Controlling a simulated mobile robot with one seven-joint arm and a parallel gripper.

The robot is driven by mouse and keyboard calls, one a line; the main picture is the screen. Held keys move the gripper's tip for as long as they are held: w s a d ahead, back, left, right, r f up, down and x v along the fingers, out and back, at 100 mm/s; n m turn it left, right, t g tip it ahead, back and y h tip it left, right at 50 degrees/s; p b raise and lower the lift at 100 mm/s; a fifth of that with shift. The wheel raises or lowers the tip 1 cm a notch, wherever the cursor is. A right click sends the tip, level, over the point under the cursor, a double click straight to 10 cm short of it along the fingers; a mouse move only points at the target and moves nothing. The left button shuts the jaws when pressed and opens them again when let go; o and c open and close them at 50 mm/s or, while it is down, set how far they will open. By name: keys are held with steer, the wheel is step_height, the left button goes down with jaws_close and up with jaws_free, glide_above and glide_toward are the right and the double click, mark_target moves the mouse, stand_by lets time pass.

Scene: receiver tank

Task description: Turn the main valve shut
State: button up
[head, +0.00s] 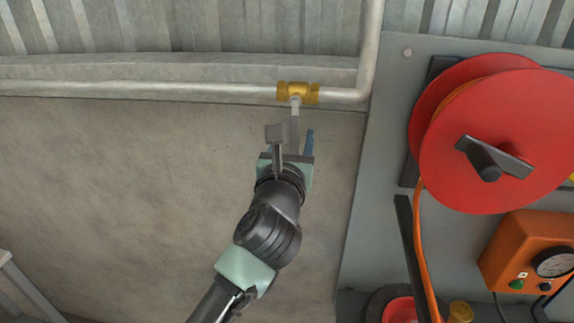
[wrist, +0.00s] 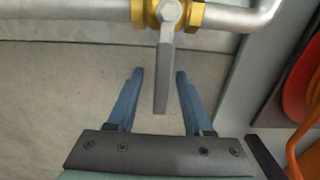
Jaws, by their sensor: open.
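The main valve (head: 298,92) is a brass body on a pale horizontal pipe along the wall, also seen at the top of the wrist view (wrist: 193,14). Its grey lever handle (wrist: 163,75) points down toward my gripper, square to the pipe. My gripper (wrist: 160,74) is open, with one blue finger on each side of the lever's lower part. Gaps show between lever and both fingers, so no grip is visible. In the head view my gripper (head: 289,141) is just below the valve, its left finger mostly hidden by a grey part.
The pipe (head: 180,90) turns upward right of the valve. A grey panel on the right carries a red hose reel (head: 450,150) with an orange hose, and an orange box (head: 527,245) with a gauge. The wall left of my arm is bare.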

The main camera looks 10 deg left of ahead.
steer(key=s+b, duration=0.3)
steer(key=s, duration=0.7)
steer(key=shift+s+b, duration=0.35)
steer(key=shift+s, duration=0.05)
steer(key=s+d+r+n+t+h, duration=0.25)
steer(key=d+r+n, duration=0.3)
steer(key=r, duration=0.35)
steer(key=s+d+r+n+t+h, duration=0.2)
steer(key=s+d+r+n+t, duration=0.15)
steer(key=r+n, duration=0.5)
steer(key=s+a+r+n+t+y, duration=0.2)
steer(key=s+r+n, duration=0.6)
steer(key=n, duration=1.4)
steer(key=shift+s+a+t+y, duration=0.2)
steer(key=shift+t+y, duration=0.5)
steer(key=shift+y, duration=0.55)
